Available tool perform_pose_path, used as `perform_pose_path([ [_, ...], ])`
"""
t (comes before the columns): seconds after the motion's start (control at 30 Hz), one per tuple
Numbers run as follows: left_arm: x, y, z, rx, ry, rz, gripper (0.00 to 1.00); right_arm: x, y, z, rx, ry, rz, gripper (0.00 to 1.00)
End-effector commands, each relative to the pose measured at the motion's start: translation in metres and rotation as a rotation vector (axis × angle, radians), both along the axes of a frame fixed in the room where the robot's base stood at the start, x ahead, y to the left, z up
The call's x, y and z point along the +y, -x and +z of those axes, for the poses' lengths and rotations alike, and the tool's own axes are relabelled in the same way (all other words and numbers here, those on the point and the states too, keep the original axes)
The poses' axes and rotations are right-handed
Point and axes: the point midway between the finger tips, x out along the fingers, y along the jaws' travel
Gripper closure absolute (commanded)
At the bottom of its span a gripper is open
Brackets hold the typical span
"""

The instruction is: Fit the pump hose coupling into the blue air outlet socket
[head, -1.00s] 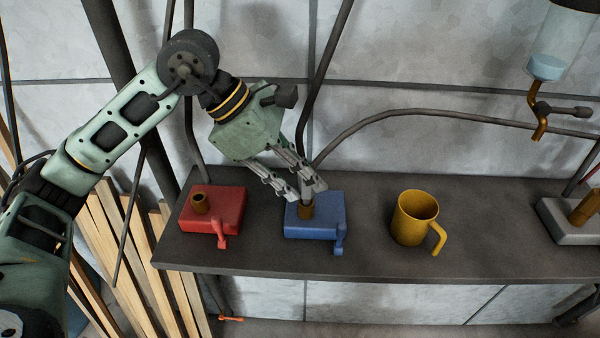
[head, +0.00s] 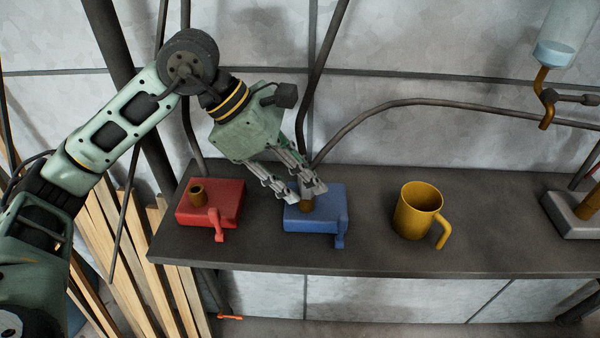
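The blue air outlet block (head: 325,222) sits on the dark shelf, with a brown upright socket (head: 306,207) on its left part and a blue lever at its front right. My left gripper (head: 306,194) points down at this socket, its two fingers apart on either side just above it. The pump hose (head: 400,103) arches in from the right and runs down behind the fingers. Its coupling is mostly hidden there; I cannot tell whether the fingers press on it or whether it is inside the socket. My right gripper is not in view.
A red block (head: 222,204) with a similar brown socket and lever stands left of the blue one. A yellow mug (head: 417,211) stands to the right. A grey block (head: 574,216) is at the far right. The shelf (head: 375,247) is clear between blue block and mug.

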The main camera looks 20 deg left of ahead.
Motion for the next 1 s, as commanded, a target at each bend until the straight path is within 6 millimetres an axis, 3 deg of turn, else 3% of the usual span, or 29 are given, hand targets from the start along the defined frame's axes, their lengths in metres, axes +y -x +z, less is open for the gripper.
perform_pose_path([
  [0.13,0.000,0.000,0.000,0.000,0.000,0.000,0.58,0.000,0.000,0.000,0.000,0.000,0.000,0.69],
  [0.5,0.004,0.000,0.005,-0.001,-0.001,0.002,0.58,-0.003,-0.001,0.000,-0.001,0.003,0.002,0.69],
  [1.0,0.055,0.017,0.082,-0.003,0.001,0.002,0.58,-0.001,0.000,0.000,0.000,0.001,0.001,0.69],
])
